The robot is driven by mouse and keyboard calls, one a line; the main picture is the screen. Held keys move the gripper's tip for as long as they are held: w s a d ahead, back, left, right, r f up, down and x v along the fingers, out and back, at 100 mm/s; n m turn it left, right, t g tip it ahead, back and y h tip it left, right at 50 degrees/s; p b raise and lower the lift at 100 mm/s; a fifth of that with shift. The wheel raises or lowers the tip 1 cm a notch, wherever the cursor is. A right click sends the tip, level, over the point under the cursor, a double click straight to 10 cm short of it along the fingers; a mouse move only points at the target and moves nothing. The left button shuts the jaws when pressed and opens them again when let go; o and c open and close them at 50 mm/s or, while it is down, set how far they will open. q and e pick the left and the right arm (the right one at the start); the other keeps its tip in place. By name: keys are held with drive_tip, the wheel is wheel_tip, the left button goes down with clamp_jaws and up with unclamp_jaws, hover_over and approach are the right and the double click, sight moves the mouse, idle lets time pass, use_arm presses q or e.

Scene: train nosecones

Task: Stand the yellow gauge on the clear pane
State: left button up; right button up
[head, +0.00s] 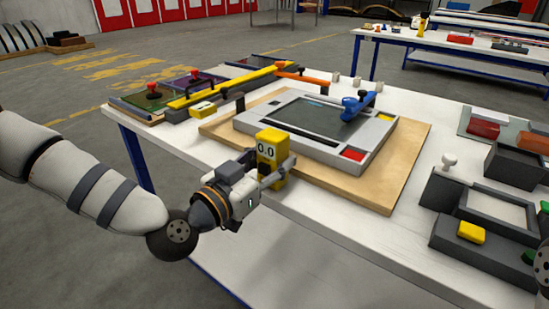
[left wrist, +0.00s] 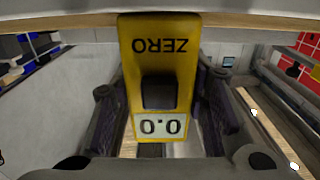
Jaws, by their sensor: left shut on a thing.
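The yellow gauge (head: 270,138) is held by my left gripper (head: 272,175) near the front edge of the table. In the left wrist view the gauge (left wrist: 160,42) sits between both fingers, showing "ZERO", a dark button and a "0.0" readout, all upside down. The clear pane (head: 308,116) lies in a grey frame (head: 380,137) on a wooden board, behind and to the right of the gauge. The gauge appears apart from the pane.
A blue-handled tool (head: 356,107) stands on the frame's right part. A yellow bar (head: 225,86) and red-knobbed plates (head: 150,98) lie at the back left. Dark trays (head: 500,212) and a yellow block (head: 471,232) are at the right. The front table strip is mostly clear.

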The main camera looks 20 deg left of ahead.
use_arm(q)
drive_tip(key=shift+w+f, duration=0.1)
drive_tip(key=shift+f, duration=0.05)
drive_tip(key=o, duration=1.4)
drive_tip(key=shift+o, duration=0.2)
